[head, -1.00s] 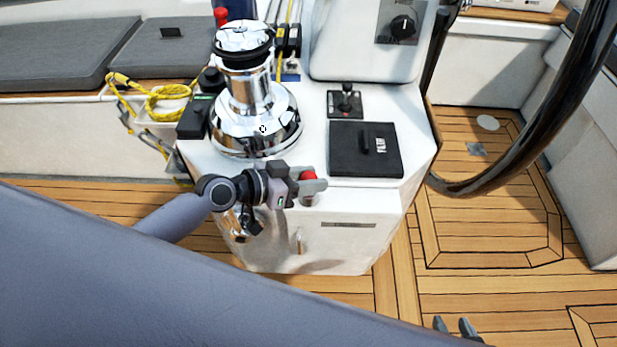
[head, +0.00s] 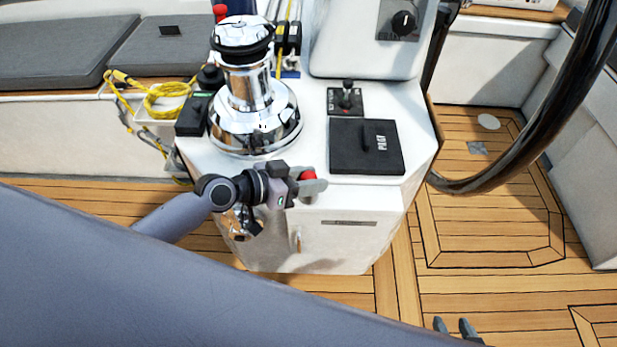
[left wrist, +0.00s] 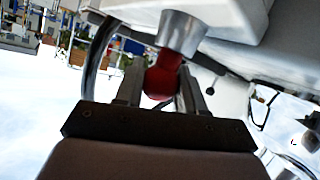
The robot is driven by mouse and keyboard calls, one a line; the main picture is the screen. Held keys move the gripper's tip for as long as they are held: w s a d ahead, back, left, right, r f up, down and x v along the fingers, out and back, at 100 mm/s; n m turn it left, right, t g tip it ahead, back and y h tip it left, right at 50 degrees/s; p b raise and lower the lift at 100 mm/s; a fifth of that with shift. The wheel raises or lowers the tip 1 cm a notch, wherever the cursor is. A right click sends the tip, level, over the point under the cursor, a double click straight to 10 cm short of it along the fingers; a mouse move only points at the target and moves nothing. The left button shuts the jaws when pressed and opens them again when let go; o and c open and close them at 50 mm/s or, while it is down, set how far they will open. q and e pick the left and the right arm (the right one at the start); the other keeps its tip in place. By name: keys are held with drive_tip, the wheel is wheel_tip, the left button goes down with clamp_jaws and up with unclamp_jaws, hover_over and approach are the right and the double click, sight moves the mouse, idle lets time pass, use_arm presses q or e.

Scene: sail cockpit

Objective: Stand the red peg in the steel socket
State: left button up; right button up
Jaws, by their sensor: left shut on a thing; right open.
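My left gripper (head: 309,185) is at the front edge of the white console and shut on the red peg (head: 308,175). In the head view only the peg's red top shows between the fingers. In the left wrist view the red peg (left wrist: 162,76) sits between the two fingers, and its far end meets the mouth of the steel socket (left wrist: 180,33). I cannot tell how deep the peg is in it. In the head view the gripper mostly hides the socket. My right gripper (head: 456,327) is open and empty at the bottom edge, far from the console.
A chrome winch (head: 250,100) stands on the console behind the left gripper. A black panel (head: 367,147) and a small lever (head: 346,97) are to its right. A large dark wheel (head: 520,150) curves at the right. Teak floor (head: 480,220) is clear there.

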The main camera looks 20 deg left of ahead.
use_arm(q)
drive_tip(key=shift+f+b, duration=0.3)
drive_tip(key=shift+b, duration=0.15)
idle(1.0)
drive_tip(key=o, duration=1.6)
drive_tip(key=shift+r+p, duration=3.05)
drive_tip(key=shift+r, duration=0.5)
